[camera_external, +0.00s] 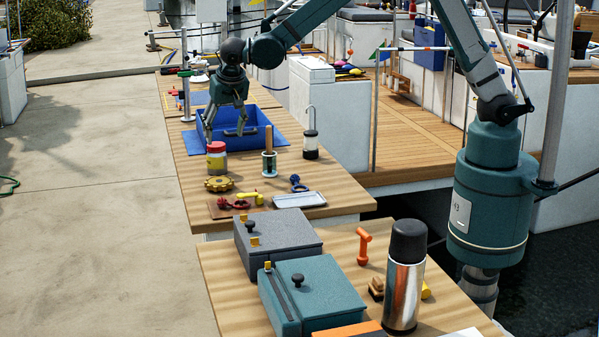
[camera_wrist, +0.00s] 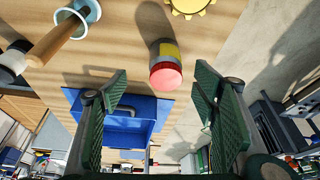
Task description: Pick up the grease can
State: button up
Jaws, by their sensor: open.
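The likely grease can is a short cylinder (camera_external: 216,160) with a red lid and yellow label, upright on the wooden bench. It also shows in the wrist view, its red lid (camera_wrist: 166,76) toward the camera, beyond and between my fingers. My gripper (camera_external: 225,132) points down over the blue tray's area, behind the can in the external view. In the wrist view my gripper (camera_wrist: 161,74) has its two green fingers wide apart, with nothing held between them. The can appears apart from both fingers.
A blue tray (camera_external: 262,118) sits behind the can. A cup with a wooden-handled tool (camera_external: 269,161) stands to its right, and a yellow gear-shaped piece (camera_external: 219,184) lies in front. A clear pump bottle (camera_external: 310,147) stands farther right. Bare bench lies between.

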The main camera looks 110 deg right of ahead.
aim_at(216, 144)
jog(key=shift+m+g, duration=0.4)
jog(key=shift+m, duration=0.4)
jog(key=d+f, duration=0.1)
jog(key=w+d+f, duration=0.1)
jog(key=f, duration=0.1)
jog(key=w+d+f, duration=0.1)
jog(key=d+f, duration=0.1)
jog(key=shift+d+p, duration=0.1)
jog(key=shift+p, duration=0.25)
jog(key=shift+x, duration=1.3)
jog(key=shift+b+x, duration=0.65)
jog(key=shift+x, duration=1.95)
jog(key=shift+d, duration=0.1)
jog(key=shift+c, duration=0.4)
jog(key=c, duration=1.2)
